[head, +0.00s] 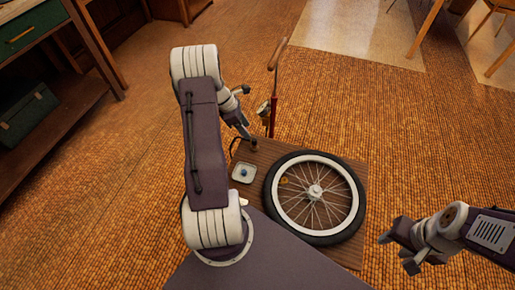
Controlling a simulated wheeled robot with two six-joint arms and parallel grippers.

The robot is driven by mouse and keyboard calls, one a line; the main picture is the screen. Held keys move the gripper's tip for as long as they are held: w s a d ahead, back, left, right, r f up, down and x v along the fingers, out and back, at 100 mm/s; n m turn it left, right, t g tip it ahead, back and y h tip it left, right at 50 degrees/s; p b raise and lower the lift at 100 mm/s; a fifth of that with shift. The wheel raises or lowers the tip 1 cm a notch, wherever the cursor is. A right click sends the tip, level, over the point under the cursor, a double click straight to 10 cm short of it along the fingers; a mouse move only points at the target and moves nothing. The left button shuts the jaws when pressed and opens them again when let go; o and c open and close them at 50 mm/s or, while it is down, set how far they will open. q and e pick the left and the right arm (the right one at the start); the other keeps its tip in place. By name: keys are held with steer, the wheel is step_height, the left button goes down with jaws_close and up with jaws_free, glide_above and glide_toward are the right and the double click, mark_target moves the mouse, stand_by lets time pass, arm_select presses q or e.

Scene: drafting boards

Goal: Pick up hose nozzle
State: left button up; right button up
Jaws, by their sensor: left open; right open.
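A floor pump with a red barrel (272,117) and a wooden handle (277,54) stands at the far edge of a low brown board. A thin black hose (234,146) curves over the board's far left part. A small dark piece, which looks like the hose nozzle (254,146), is just below my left fingertips; its shape is too small to be sure. My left gripper (247,132) is open, pointing down right at it; I cannot tell whether they touch. My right gripper (396,252) is open and empty, right of the board.
A spoked wheel with a black tyre (347,228) lies flat on the brown board (265,150). A small pale dish (236,178) with a blue item (244,173) is left of it. A wooden shelf unit (60,115) stands left. The woven floor (430,130) right is clear.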

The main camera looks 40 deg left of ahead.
mark_target(254, 139)
arm_select(q)
steer(key=b+x, duration=0.2)
steer(key=x, duration=0.1)
steer(key=shift+f, duration=0.4)
steer(key=shift+w+d, duration=0.1)
steer(key=b+x, duration=0.3)
steer(key=x, duration=0.2)
steer(key=shift+d+f, duration=0.1)
steer(key=shift+f, duration=0.1)
steer(key=shift+r, duration=0.2)
steer(key=shift+c, duration=0.3)
jaws_close()
